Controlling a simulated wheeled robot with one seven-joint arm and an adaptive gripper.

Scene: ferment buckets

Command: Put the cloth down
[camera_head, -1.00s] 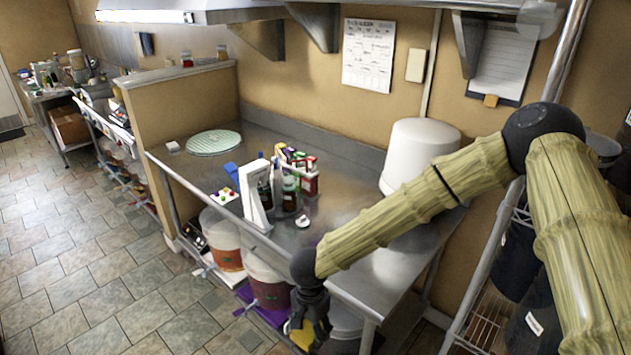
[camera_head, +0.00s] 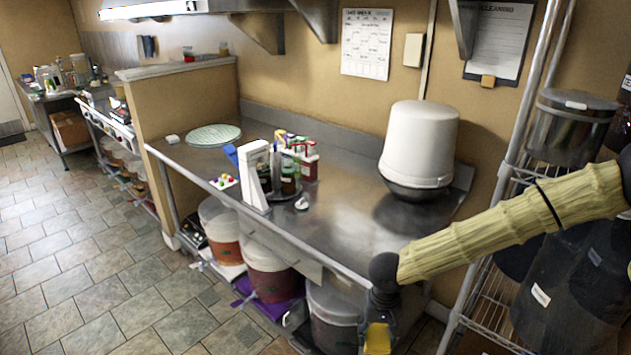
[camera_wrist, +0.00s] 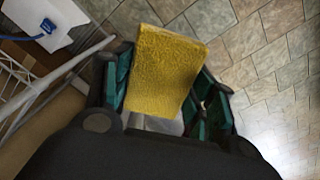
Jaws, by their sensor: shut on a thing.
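The yellow cloth (camera_wrist: 160,72) is a textured rectangle held between the green-padded fingers of my gripper (camera_wrist: 165,105) in the wrist view. In the head view the cloth (camera_head: 377,339) shows at the bottom edge, below my gripper (camera_head: 380,312), in front of the counter's front right corner. My gripper is shut on the cloth. Behind the cloth the wrist view shows tiled floor. The lower end of the cloth is cut off in the head view.
A steel counter (camera_head: 330,228) holds an upturned white bucket (camera_head: 420,140), a caddy of bottles (camera_head: 290,172) and a round green mat (camera_head: 212,136). Ferment buckets (camera_head: 268,268) stand under it. A wire rack (camera_head: 490,330) is at right. Tiled floor (camera_head: 90,260) at left is open.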

